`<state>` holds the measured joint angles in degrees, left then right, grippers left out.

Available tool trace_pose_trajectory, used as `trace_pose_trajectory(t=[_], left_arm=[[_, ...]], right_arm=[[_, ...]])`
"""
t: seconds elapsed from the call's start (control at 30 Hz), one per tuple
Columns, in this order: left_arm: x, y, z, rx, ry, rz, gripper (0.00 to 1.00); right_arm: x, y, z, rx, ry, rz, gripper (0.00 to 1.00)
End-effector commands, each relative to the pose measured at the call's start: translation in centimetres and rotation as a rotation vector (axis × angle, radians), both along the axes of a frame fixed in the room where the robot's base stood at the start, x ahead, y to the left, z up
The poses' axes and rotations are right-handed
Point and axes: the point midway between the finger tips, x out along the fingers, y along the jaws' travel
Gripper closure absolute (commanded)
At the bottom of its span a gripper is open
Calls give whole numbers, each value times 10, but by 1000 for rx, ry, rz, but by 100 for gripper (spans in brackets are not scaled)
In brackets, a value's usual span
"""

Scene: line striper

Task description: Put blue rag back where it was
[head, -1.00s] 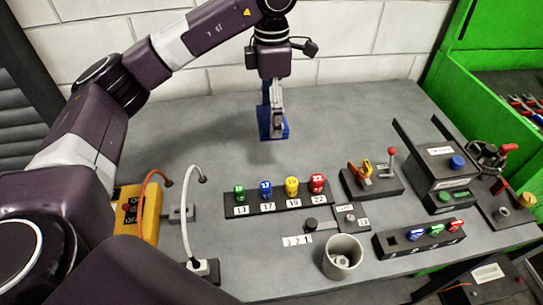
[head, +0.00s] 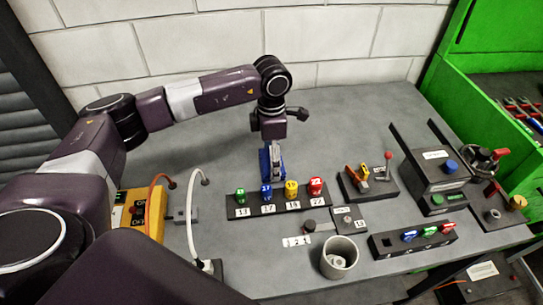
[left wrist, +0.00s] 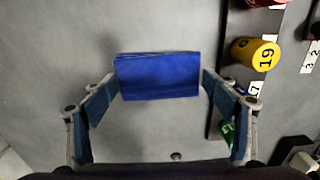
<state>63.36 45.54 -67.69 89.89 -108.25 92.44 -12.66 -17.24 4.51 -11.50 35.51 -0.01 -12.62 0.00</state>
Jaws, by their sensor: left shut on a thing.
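The blue rag (left wrist: 157,76) is a folded, flat rectangle between the fingertips of my left gripper (left wrist: 161,84) in the left wrist view. The gripper is shut on it. In the head view my left gripper (head: 272,163) points down just behind the numbered black rack, and part of the rag (head: 264,163) shows blue there. The fingers and the rack's coloured pieces partly cover it. I cannot tell whether the rag touches the table. My right gripper is not in view.
The black rack (head: 254,209) holds green, blue, yellow and red numbered pieces close to the gripper. A grey cup (head: 339,257) stands in front. A yellow box (head: 156,213) with cables is at left. Black fixtures fill the right side. The grey table (head: 350,118) is clear at the back.

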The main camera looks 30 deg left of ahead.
Motion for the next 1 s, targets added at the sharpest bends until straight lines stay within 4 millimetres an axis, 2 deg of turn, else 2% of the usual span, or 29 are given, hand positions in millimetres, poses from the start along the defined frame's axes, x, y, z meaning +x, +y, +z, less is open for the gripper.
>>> trace_pose_trajectory(t=[0.23, 0.27, 0.4, 0.83, 1.0], left_arm=[[0, 0, -4, 0, 0, 0, 44], [0, 0, -4, 0, 0, 0, 20], [0, 0, -3, 0, 0, 0, 5], [1, 0, 4, -1, -2, 0, 4], [2, -1, 32, -1, -7, 0, 4]], right_arm=[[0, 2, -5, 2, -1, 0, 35], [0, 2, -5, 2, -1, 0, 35], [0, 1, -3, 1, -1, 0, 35], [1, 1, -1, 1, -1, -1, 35], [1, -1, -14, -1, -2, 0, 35]])
